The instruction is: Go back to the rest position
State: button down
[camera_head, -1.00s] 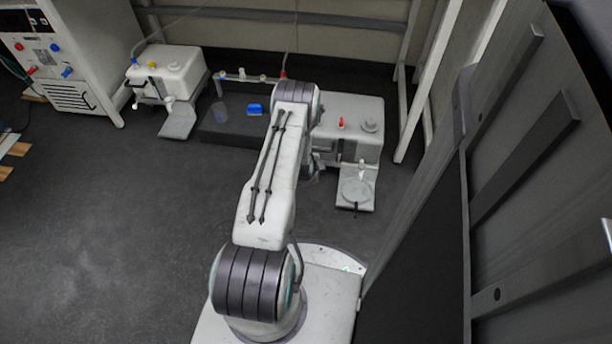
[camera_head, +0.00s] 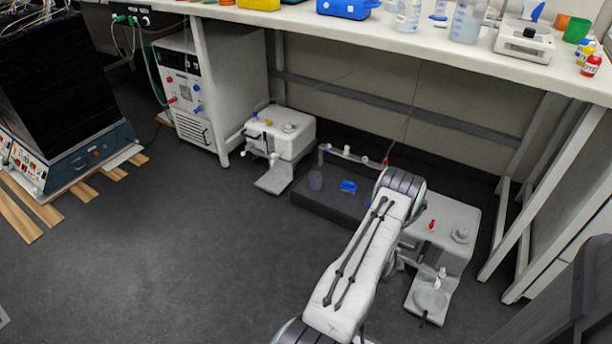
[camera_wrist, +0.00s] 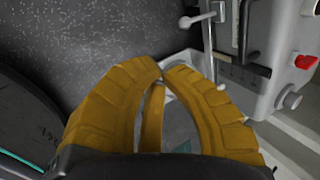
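My arm (camera_head: 362,262) reaches forward and down over the floor, its elbow just in front of the right white device (camera_head: 455,217) under the bench. My gripper (camera_wrist: 161,70) shows only in the wrist view. Its yellow fingers curve inward, with the tips almost meeting, and I see nothing held between them. In the head view the gripper is hidden behind the arm.
A left white device (camera_head: 284,132) and a dark low platform (camera_head: 322,207) with a blue item (camera_head: 348,186) stand on the floor. The bench (camera_head: 420,55) overhangs them, its top holding bottles and boxes. A tall cabinet (camera_head: 205,95) is at left. The floor at front left is clear.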

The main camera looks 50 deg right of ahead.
jog(key=w+a+r+n+t+p, duration=0.1)
jog(key=w+r+n+p, duration=0.3)
jog(key=w+r, duration=0.5)
jog(key=w+r+n+t+p, duration=0.1)
jog(key=w+r+n+p, duration=0.35)
jog(key=r, duration=0.75)
jog(key=w+a+r+n+y+p, duration=0.15)
jog(key=w+a+r, duration=0.25)
jog(key=r, duration=0.4)
jog(key=w+a+r+n+p, duration=0.2)
jog(key=w+a+r+n, duration=0.1)
jog(key=w+a+r, duration=0.3)
jog(key=w+a+r+n+y+p, duration=0.1)
jog(key=w+a+r+n+p, duration=0.15)
jog(key=r, duration=0.65)
jog(key=a+r+n+t+y+p, duration=0.1)
jog(key=a+r+n+p, duration=0.7)
jog(key=a+r, duration=1.1)
jog(key=s+a+r+n+y+p, duration=0.2)
jog(key=s+a+r+n+p, duration=0.5)
jog(key=s+a+r+n, duration=0.4)
jog(key=s+a+r, duration=0.1)
jog(key=a, duration=0.2)
jog(key=shift+r, duration=0.15)
